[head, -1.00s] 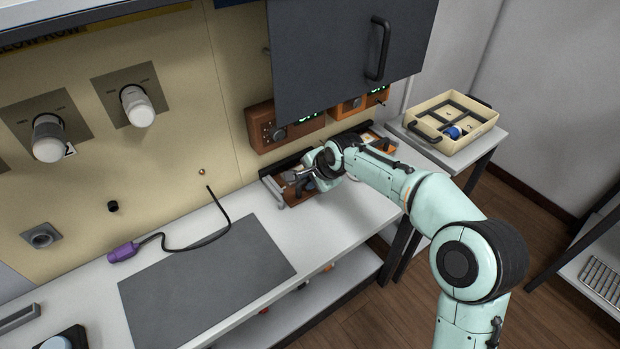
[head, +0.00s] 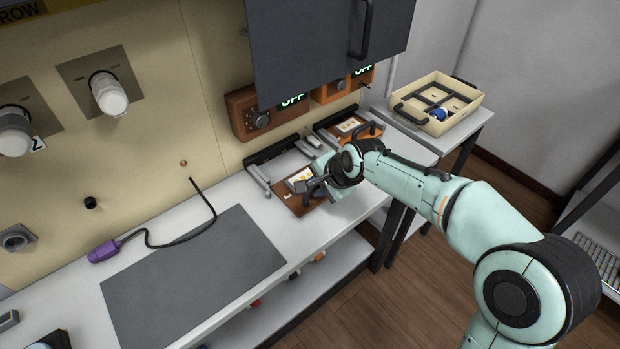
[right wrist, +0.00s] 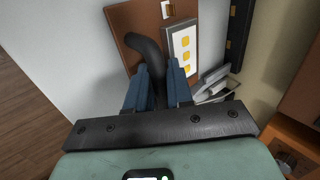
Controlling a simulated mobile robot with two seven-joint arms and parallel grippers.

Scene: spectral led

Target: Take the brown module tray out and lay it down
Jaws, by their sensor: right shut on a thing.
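The brown module tray (head: 289,202) is in front of its dock on the white bench in the head view, carrying a pale plate with yellow squares. In the right wrist view the tray (right wrist: 133,18) shows its dark curved handle (right wrist: 148,45) and the plate (right wrist: 182,48). My right gripper (head: 314,187) is shut on the handle; its blue fingers (right wrist: 158,88) stand on either side of it. The dock's grey rail (head: 258,180) and black back bar (head: 271,150) lie behind the tray. Whether the tray touches the bench is unclear. My left gripper is out of view.
A second, orange-brown tray (head: 368,133) sits in a dock to the right. Orange boxes (head: 262,112) reading OFF stand behind. A grey mat (head: 195,272) lies bare on the bench, beside a purple connector (head: 103,250). A cream bin (head: 465,97) stands on the side table.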

